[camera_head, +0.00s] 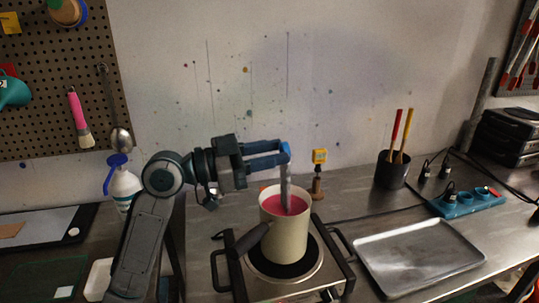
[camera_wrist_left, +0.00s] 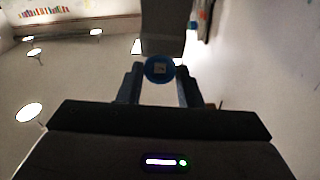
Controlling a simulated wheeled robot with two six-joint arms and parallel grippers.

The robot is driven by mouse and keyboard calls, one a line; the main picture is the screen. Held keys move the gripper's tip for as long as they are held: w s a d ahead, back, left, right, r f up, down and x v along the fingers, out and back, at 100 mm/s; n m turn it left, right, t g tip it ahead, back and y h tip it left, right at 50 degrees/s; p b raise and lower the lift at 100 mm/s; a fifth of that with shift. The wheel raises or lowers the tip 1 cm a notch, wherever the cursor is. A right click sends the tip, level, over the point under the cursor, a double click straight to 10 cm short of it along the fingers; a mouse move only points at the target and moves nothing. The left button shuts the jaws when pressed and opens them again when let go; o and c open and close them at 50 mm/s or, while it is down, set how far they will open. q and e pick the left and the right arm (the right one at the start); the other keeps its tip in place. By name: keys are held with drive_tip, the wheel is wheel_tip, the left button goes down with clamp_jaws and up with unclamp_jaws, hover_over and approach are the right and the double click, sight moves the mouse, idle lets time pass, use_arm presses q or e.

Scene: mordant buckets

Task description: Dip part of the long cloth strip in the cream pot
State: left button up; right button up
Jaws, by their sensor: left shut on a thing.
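The cream pot (camera_head: 285,240) stands on a hot plate and holds deep pink liquid (camera_head: 272,203). My left gripper (camera_head: 284,150) is above the pot and shut on the upper end of the long grey cloth strip (camera_head: 285,180). The strip hangs straight down, and its lower end goes into the pink liquid, where it is hidden. In the left wrist view, a round blue piece with a small pale label sits between the fingertips (camera_wrist_left: 160,70). My right gripper is not in view.
The hot plate (camera_head: 347,270) has side handles. A metal tray (camera_head: 365,262) lies to the right, and a black cup (camera_head: 391,172) with sticks stands behind it. A blue power strip (camera_head: 465,204) is at far right. A white bottle (camera_head: 123,183) stands at left.

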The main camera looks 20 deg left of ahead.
use_arm(q)
wheel_tip(320, 180, up, 6)
drive_tip(key=p, duration=0.4)
drive_tip(key=shift+r, duration=0.15)
idle(1.2)
idle(1.3)
idle(0.5)
